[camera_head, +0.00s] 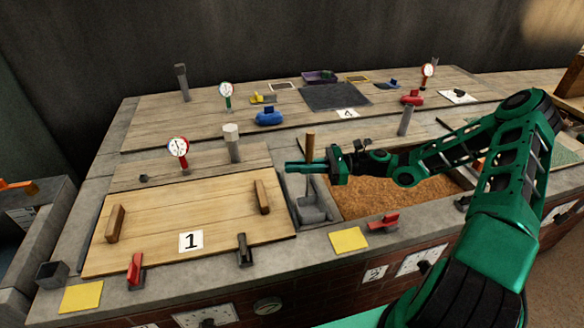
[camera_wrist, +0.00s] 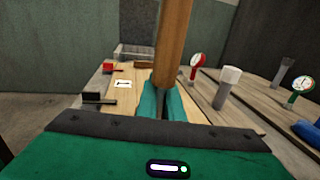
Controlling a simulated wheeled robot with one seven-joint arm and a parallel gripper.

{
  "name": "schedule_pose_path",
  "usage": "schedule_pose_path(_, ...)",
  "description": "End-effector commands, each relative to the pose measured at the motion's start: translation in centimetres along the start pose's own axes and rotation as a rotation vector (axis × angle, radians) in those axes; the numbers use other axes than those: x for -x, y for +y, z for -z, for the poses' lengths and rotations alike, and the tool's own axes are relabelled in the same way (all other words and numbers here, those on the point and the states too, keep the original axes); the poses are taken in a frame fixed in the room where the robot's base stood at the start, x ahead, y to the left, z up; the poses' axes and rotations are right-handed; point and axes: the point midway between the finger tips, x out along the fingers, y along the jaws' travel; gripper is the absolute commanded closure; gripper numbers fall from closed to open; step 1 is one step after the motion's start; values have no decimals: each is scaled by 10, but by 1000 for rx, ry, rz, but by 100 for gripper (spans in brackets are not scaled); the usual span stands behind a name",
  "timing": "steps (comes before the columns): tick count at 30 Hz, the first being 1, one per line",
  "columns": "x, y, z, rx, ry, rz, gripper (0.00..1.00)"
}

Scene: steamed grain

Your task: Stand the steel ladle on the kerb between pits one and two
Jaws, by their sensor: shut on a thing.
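The steel ladle (camera_head: 313,209) is upright over the kerb (camera_head: 293,188) between pit one and pit two. Its grey steel head is low at the kerb; I cannot tell whether it rests there. Its wooden handle (camera_head: 310,144) rises above my gripper (camera_head: 306,168), which is shut on it from the right. In the wrist view the handle (camera_wrist: 174,40) stands between the teal fingers (camera_wrist: 165,101), and the ladle's head is hidden. Pit one has a wooden lid (camera_head: 180,215) marked 1. Pit two (camera_head: 385,198) is open and full of brown grain.
Red clamps (camera_head: 134,270) and yellow cards (camera_head: 349,239) lie along the front edge. A dial gauge (camera_head: 178,147) and grey post (camera_head: 232,142) stand behind pit one. A blue clamp (camera_head: 268,118) sits on the rear boards. The lid has two wooden handles (camera_head: 262,197).

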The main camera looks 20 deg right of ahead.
Motion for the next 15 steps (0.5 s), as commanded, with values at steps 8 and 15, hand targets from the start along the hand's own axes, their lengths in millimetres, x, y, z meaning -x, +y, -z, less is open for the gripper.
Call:
schedule_pose_path(8, 0, 0, 1, 1, -1, -1, 100)
schedule_pose_path(15, 0, 0, 1, 1, 0, 0, 74)
